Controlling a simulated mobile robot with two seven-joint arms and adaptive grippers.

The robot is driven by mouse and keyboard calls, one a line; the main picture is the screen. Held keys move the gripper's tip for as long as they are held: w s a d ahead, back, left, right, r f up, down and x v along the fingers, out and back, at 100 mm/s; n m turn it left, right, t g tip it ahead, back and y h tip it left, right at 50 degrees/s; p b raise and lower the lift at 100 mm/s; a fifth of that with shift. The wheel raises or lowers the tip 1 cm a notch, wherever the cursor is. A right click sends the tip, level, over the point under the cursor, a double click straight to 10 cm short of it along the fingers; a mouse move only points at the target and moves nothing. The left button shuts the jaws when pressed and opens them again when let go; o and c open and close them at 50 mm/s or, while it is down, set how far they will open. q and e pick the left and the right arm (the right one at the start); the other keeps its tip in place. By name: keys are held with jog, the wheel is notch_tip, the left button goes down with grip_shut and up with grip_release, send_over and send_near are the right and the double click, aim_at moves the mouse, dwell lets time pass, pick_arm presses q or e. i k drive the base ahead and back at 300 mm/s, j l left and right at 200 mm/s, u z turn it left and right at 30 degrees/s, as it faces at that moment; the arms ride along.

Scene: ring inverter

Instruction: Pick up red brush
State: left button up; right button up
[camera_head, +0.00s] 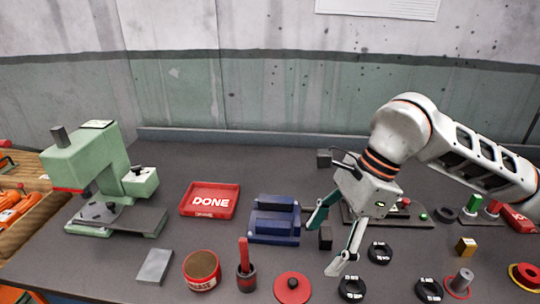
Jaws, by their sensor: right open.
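The red brush (243,251) stands upright in a small dark cup with a red band (247,279) near the front of the table. Its red handle sticks up, and its lower end is hidden in the cup. My right gripper (322,246) reaches in from the right and hangs over the table, to the right of the brush and apart from it. Its fingers are spread and nothing is between them. My left gripper is not in view.
A red round container (201,270) stands left of the cup, and a red disc with a black knob (292,288) lies right of it. A blue fixture (274,222) and red DONE tray (210,200) sit behind. Black rings (380,252) lie right of my gripper. A green press (90,165) stands left.

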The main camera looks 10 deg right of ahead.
aim_at(244, 245)
jog(key=k, duration=1)
